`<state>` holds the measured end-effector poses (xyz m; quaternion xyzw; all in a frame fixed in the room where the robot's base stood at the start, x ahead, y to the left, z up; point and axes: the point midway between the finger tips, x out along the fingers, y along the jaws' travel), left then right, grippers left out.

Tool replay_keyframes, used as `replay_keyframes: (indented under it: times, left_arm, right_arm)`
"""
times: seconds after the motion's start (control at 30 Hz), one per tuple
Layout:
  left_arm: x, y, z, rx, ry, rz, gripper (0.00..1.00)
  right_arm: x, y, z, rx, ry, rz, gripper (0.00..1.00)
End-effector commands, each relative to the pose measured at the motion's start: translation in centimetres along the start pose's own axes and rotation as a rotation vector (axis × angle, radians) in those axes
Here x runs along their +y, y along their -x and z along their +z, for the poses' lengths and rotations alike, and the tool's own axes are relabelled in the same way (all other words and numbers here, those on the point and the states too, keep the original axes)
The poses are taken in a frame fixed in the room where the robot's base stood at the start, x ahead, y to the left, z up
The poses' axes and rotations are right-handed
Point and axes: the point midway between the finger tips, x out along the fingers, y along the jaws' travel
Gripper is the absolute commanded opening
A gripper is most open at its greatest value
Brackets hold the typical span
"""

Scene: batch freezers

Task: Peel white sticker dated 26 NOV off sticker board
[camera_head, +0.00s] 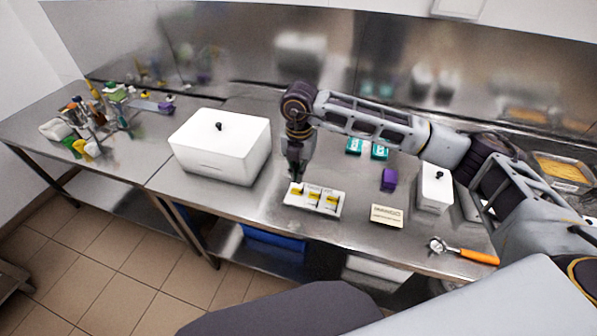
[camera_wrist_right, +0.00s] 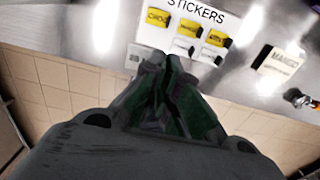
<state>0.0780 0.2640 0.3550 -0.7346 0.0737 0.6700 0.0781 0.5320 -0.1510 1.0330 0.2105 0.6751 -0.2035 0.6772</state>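The white sticker board (camera_head: 326,212) lies on the steel table in the head view. In the right wrist view the board (camera_wrist_right: 228,20) reads "STICKERS" and has a row of yellow stickers (camera_wrist_right: 188,29). Below them are white stickers (camera_wrist_right: 209,55), their print too small to read for a 26 NOV date. My right gripper (camera_head: 296,178) points down at the board's left end. In the wrist view its fingers (camera_wrist_right: 166,62) are drawn together over the board's lower left, hiding part of it. I see nothing held between them. My left gripper is out of view.
A white lidded box (camera_head: 222,150) stands left of the board. A small label card (camera_head: 387,215), a purple box (camera_head: 389,179), a white container (camera_head: 434,190) and an orange-handled scoop (camera_head: 465,252) are to the right. Teal boxes (camera_head: 379,152) lie behind. Several bottles crowd the far left table.

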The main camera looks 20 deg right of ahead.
Motion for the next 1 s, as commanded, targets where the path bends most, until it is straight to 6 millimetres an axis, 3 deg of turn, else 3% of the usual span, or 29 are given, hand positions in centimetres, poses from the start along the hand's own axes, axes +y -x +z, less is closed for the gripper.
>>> replay_keyframes:
  times: [1.0]
  left_arm:
    - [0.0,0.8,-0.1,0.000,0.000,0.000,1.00]
  right_arm:
    - [0.0,1.9,0.0,0.000,0.000,0.000,0.00]
